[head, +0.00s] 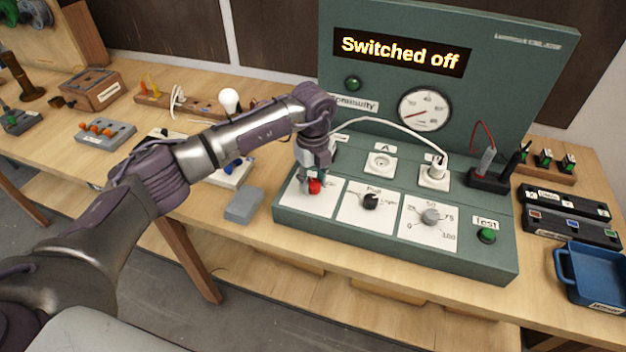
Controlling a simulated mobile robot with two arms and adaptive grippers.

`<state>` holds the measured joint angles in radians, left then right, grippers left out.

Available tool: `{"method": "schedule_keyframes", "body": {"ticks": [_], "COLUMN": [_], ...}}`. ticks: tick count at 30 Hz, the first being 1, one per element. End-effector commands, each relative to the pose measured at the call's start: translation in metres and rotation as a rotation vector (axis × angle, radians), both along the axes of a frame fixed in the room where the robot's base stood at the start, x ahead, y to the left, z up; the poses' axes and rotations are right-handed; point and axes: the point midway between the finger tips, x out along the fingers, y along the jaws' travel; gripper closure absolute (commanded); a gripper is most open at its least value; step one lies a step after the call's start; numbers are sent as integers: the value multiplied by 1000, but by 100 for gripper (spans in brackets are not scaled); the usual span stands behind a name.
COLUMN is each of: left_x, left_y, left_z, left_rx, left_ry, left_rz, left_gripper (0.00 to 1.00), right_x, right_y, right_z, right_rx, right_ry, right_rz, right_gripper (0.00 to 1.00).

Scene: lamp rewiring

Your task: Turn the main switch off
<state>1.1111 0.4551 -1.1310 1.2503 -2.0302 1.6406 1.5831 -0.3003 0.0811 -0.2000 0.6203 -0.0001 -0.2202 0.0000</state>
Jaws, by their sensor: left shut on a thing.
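The main switch is a red knob (315,186) on a white plate at the left front of the green test panel (395,240). My left gripper (312,182) reaches down over it and is shut on it, hiding part of the knob and its plate. The panel's display (400,52) reads "Switched off". My right gripper is not in view.
Black and grey knobs (371,201) and a green test button (487,235) sit right of the switch. A grey block (244,204) lies left of the panel. A white cable (400,124) arches over the panel's sockets. A blue bin (590,275) stands at the right.

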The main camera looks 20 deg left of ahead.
Motion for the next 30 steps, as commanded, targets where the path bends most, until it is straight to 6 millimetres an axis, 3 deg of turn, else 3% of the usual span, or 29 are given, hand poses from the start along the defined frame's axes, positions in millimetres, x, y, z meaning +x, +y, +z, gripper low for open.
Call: {"method": "schedule_keyframes", "body": {"ticks": [23,24,27,30], "left_x": [1,1,1,1], "left_y": [1,1,0,0], "left_z": [2,2,2,1], "left_rx": [-1,-1,-1,0], "left_ry": [-6,-6,-4,-4], "left_rz": [98,98,97,96], "left_gripper": [96,55,38,36], "right_x": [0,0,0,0], "right_y": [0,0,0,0], "right_z": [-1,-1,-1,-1], "right_rx": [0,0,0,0], "right_ry": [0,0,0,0], "right_rz": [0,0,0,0], "right_gripper": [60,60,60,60]}}
